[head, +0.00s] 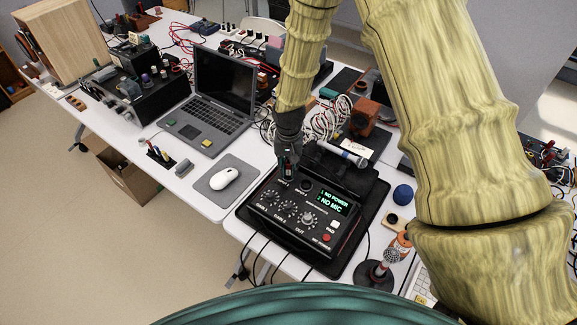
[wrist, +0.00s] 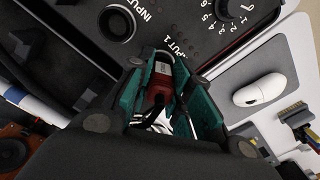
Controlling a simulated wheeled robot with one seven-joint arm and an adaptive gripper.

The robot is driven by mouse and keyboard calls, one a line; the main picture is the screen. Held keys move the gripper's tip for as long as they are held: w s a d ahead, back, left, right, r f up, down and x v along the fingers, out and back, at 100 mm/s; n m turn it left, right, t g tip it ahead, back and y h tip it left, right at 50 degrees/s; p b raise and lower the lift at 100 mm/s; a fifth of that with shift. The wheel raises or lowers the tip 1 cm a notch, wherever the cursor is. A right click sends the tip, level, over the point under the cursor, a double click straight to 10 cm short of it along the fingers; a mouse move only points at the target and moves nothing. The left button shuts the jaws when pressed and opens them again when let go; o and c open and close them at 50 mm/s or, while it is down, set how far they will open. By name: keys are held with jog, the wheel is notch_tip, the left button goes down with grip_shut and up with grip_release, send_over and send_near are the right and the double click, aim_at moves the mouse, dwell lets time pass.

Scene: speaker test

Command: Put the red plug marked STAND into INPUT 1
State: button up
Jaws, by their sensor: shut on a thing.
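My gripper (head: 287,163) reaches down to the back left of the black input box (head: 268,212). In the wrist view its teal fingers (wrist: 160,80) are shut on a red plug (wrist: 159,78) with a grey metal front end. The plug's front end points at the panel, right beside the INPUT 1 lettering (wrist: 174,46). The INPUT 1 socket is hidden by the plug and fingers, so I cannot tell whether the tip is inside it. The INPUT 2 socket (wrist: 117,24) shows empty beside it. The box's screen (head: 335,202) reads "1 NO POWER" and "2 NO MIC". The STAND mark is not readable.
A blue-and-white microphone (head: 342,154) lies behind the box. A white mouse (head: 224,178) on a grey pad and a laptop (head: 212,100) are to the left. Cables clutter the back.

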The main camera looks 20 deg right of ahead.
aim_at(289, 163)
jog(key=shift+f, duration=0.3)
dwell(0.4)
jog(key=o, duration=1)
jog(key=shift+c, duration=0.2)
jog(key=shift+r, duration=0.1)
notch_tip(289, 163, up, 12)
jog(key=shift+f, duration=0.1)
